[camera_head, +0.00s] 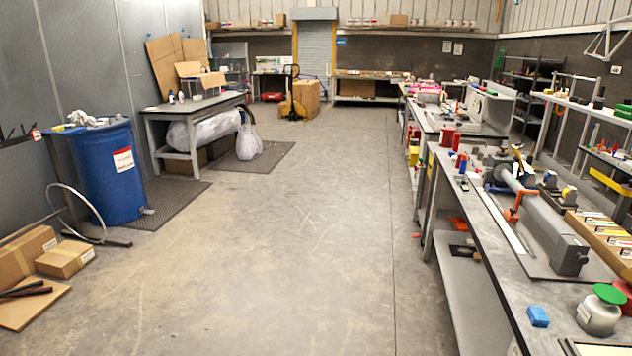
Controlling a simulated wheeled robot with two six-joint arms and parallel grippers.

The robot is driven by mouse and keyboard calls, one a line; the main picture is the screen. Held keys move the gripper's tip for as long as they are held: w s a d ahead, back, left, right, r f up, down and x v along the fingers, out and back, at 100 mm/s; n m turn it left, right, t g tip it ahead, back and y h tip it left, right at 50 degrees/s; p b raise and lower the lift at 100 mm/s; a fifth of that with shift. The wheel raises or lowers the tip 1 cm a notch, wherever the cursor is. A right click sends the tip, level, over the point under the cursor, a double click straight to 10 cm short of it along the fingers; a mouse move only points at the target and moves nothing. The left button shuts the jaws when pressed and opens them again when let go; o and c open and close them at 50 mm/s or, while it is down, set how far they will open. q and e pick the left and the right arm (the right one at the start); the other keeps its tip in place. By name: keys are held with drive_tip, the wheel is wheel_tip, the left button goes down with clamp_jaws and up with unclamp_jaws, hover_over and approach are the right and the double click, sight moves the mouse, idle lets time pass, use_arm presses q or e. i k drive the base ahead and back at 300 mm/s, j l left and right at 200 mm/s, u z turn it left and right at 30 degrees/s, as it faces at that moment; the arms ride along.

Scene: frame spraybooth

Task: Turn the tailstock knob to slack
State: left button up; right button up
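A long grey fixture (548,222) lies along the right-hand workbench (478,228), with a grey end block (570,257) at its near end. An orange clamp-like part (513,206) stands beside its middle, and a grey cylinder (507,176) lies toward its far end. Small dark details show on the near end block, but I cannot tell whether one of them is the tailstock knob or how it is set. Neither of my grippers is in view.
A jar with a green lid (599,311) and a blue block (538,316) sit near the bench's front. A cardboard box (609,236) lies right of the fixture. Open concrete floor (300,250) runs left of the bench. A blue barrel (108,175) stands at left.

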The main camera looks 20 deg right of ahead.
sight(582, 259)
drive_tip(key=i+l+z, duration=0.1)
drive_tip(key=i+z, duration=0.2)
drive_tip(key=z, duration=0.15)
drive_tip(key=i+z, duration=0.3)
drive_tip(key=z, duration=0.15)
drive_tip(key=i+j+z, duration=0.1)
drive_tip(key=i+z, duration=0.2)
drive_tip(key=z, duration=0.15)
drive_tip(key=i+j+z, duration=0.25)
drive_tip(key=z, duration=0.25)
